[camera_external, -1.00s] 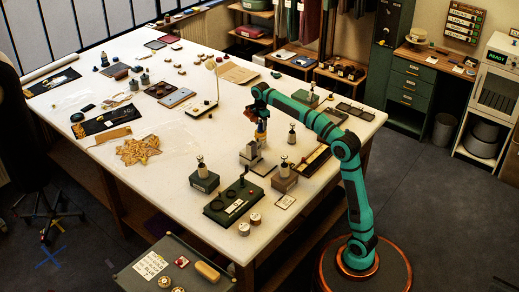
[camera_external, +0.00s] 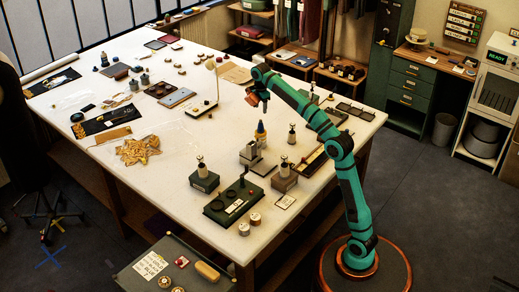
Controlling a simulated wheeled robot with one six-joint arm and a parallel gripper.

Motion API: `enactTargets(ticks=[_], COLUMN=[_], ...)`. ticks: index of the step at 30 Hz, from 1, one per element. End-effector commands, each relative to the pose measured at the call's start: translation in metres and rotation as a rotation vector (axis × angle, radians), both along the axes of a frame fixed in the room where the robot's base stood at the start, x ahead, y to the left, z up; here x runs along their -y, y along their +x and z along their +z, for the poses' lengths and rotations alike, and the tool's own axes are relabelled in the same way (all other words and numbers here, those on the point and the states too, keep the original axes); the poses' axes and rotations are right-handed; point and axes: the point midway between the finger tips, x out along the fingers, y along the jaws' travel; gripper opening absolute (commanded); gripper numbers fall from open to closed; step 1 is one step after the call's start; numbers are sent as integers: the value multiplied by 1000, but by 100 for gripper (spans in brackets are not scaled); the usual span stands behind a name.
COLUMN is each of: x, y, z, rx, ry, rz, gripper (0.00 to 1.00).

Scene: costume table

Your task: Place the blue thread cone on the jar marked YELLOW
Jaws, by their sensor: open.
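A small upright piece with yellow and dark blue parts (camera_external: 260,132) stands at the near right of the white table, behind a grey metal block (camera_external: 249,156). It looks like a thread cone on a base; I cannot tell whether the base is a jar. A dark blue cone-like piece (camera_external: 104,60) stands at the far left. No label reading YELLOW is legible at this size. My gripper (camera_external: 253,100) is open, above and slightly left of the yellow and blue piece, apart from it, with nothing visible in it.
Clear plastic with tan lace (camera_external: 137,151) lies at left.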

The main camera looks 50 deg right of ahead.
Motion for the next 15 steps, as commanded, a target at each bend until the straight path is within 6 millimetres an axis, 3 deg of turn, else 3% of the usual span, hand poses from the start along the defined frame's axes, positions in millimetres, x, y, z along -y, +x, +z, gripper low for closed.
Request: enactTargets(ticks=[8,15], x=[-3,-10], y=[-19,-64], z=[10,26], rx=[77,267], ry=[-2,18], rz=[-63,-224], gripper=[57,57])
